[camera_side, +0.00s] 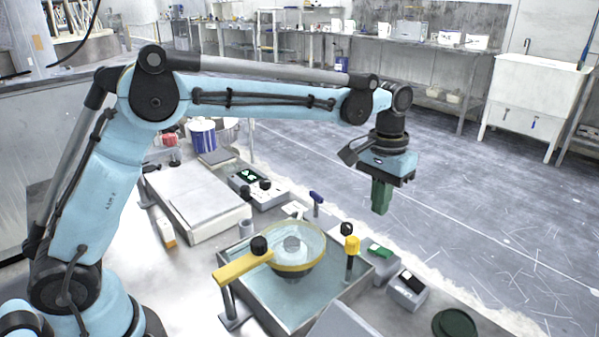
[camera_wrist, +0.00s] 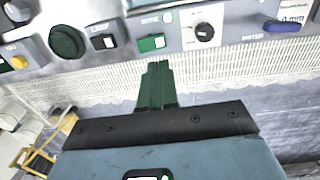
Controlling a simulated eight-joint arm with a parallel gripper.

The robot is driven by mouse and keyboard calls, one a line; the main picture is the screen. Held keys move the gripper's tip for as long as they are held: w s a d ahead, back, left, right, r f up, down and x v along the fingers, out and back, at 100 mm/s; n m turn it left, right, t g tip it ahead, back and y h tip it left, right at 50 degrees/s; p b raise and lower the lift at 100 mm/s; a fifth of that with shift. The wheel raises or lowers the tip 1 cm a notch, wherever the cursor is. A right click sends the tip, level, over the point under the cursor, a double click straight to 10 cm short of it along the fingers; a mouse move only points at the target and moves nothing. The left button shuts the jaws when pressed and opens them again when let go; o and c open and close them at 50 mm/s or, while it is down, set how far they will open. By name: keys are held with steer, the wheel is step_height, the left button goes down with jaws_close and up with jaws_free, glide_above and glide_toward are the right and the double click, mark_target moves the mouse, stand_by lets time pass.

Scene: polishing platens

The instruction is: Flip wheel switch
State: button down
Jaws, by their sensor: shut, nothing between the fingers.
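A green rocker switch (camera_side: 379,250) sits in a grey housing along the counter's front edge; it also shows in the wrist view (camera_wrist: 151,43). A black rocker switch (camera_side: 411,281) on a grey box is beside it, also in the wrist view (camera_wrist: 103,41). I cannot read which one is labelled for the wheel. The round polishing wheel (camera_side: 292,243) sits in a basin. My gripper (camera_side: 380,212) has green fingers, shut and empty, hanging above and apart from the switches. In the wrist view the fingertips (camera_wrist: 157,66) appear just below the green switch.
A yellow arm (camera_side: 243,272) reaches over the wheel, and a yellow-topped post (camera_side: 352,246) stands at the basin's corner. A dark green round knob (camera_side: 455,323), a dial (camera_wrist: 203,31) and a blue water handle (camera_wrist: 281,25) line the same edge. Open floor lies beyond the counter.

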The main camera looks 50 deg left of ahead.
steer(key=shift+a+r, duration=0.2)
steer(key=shift+r, duration=0.75)
steer(key=shift+a+r, duration=0.2)
steer(key=shift+r, duration=0.75)
steer(key=shift+a+r, duration=0.2)
steer(key=shift+r, duration=0.75)
